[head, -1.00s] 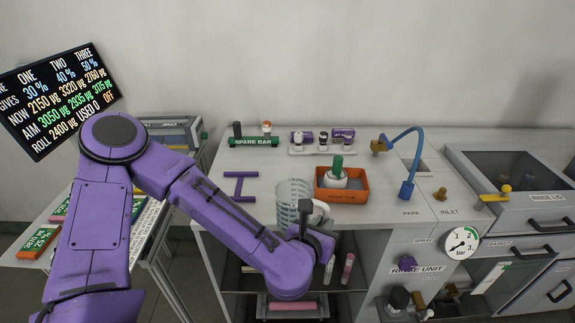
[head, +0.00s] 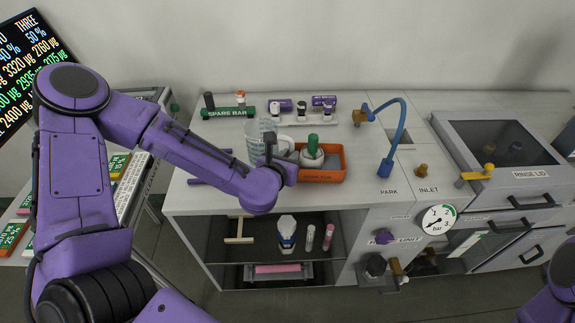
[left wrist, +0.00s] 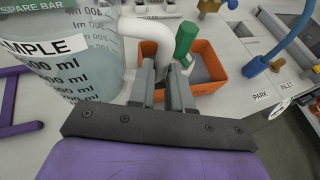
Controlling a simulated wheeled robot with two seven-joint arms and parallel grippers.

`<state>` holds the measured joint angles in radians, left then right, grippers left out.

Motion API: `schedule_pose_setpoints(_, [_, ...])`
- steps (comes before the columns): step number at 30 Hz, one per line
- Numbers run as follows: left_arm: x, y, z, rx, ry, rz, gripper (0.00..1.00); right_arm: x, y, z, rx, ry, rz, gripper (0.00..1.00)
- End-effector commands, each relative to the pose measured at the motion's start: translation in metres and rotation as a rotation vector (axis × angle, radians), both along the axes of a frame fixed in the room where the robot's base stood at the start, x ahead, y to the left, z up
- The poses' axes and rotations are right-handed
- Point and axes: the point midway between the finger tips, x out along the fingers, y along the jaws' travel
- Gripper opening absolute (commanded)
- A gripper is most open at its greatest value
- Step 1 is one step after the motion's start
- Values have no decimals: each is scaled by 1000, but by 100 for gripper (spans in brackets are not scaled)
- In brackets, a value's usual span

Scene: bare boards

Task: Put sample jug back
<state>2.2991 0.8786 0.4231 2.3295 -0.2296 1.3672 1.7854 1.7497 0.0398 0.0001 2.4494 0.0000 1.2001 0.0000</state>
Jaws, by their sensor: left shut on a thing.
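The sample jug (head: 262,131) is clear with a white handle, and stands above or on the bench, left of the orange tray; I cannot tell if its base touches. In the left wrist view the jug (left wrist: 70,60) fills the left side, its label partly cut off. My left gripper (head: 271,152) is shut on the jug's white handle (left wrist: 150,32); the fingers (left wrist: 163,88) also show in the left wrist view. A purple H-shaped marking (head: 195,181) on the bench is partly hidden by my left arm. My right gripper is not in view.
The orange tray (head: 333,176) holds a white bottle with a green top (head: 313,148) close right of the jug. A blue hose (head: 400,130) arches at right. A shelf below holds several bottles.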

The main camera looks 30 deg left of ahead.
Motion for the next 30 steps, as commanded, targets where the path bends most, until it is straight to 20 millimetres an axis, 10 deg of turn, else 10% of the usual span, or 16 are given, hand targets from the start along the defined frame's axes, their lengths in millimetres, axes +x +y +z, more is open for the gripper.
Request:
schedule_pose_setpoints(7, [1, 15, -49, 0, 0, 9, 0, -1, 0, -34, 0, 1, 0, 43])
schedule_pose_setpoints(25, [0, 16, -56, 0, -1, 10, 0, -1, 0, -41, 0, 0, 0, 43])
schedule_pose_setpoints(27, [0, 15, -54, 0, 0, 10, 38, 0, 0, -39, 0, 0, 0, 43])
schedule_pose_setpoints(30, [0, 15, -54, 0, 0, 10, 44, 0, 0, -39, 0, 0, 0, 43])
